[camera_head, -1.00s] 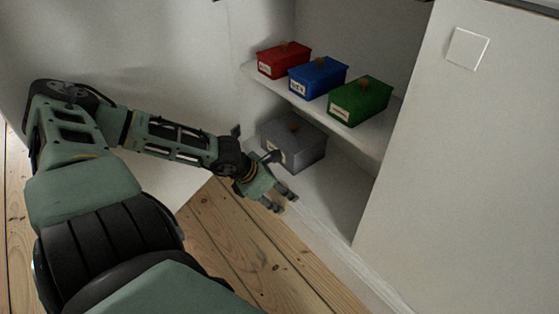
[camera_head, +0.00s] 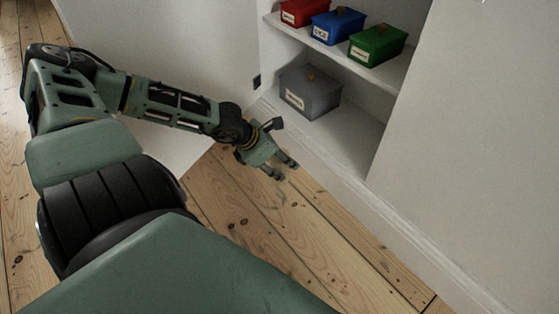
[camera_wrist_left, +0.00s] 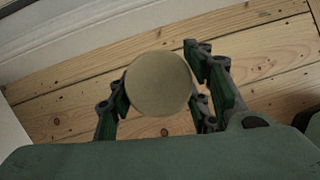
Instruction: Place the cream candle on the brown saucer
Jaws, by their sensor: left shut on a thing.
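The cream candle (camera_wrist_left: 159,84) shows end-on as a round disc in the left wrist view, between the fingers of my left gripper (camera_wrist_left: 160,88). The gripper is shut on it and holds it over the floorboards. In the head view my left gripper (camera_head: 283,170) is in front of the lower shelf, over the floor; the candle is hard to make out there. The brown saucer is in neither view. My right gripper is not in view.
An open cupboard holds a red box (camera_head: 304,12), a blue box (camera_head: 338,26) and a green box (camera_head: 377,45) on its upper shelf. A grey box (camera_head: 310,92) stands on the lower shelf. Bare floorboards (camera_head: 300,225) lie clear in front.

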